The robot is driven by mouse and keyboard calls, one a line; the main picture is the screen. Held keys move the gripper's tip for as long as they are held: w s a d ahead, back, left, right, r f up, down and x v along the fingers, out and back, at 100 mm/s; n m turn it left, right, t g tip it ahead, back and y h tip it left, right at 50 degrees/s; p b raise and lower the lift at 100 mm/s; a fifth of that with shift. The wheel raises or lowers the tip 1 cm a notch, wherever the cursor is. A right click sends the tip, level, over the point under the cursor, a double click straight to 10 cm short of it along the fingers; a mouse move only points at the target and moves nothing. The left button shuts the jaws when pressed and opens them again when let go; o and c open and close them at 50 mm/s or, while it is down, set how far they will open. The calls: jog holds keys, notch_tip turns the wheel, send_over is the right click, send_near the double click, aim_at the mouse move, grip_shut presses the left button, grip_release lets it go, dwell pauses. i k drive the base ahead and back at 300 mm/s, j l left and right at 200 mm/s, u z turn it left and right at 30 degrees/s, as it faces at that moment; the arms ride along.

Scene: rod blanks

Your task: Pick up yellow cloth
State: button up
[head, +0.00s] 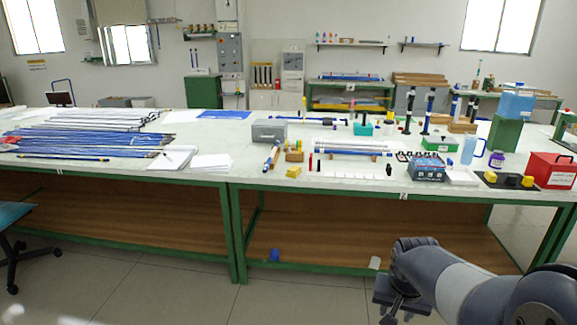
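Bundles of rods (85,143) and white paper sheets (172,158) cover the left bench. A grey box (269,131), a blue box (428,170) and a red box (552,170) stand on the right bench. Other yellow pieces (490,177) sit on a black mat. Floor in front is open.

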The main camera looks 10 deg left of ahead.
aim_at(294, 171)
jog(key=i+j, duration=0.3)
jog(key=i, duration=0.15)
jog(key=i+j, duration=0.25)
jog(key=i, duration=0.25)
jog(key=i+j, duration=0.3)
jog(key=i, duration=0.15)
jog(key=i+j, duration=0.3)
jog(key=i, duration=0.15)
jog(key=i+j, duration=0.25)
jog(key=i, duration=0.25)
jog(key=i+j, duration=0.3)
jog(key=i, duration=0.15)
jog(key=j+u, duration=0.05)
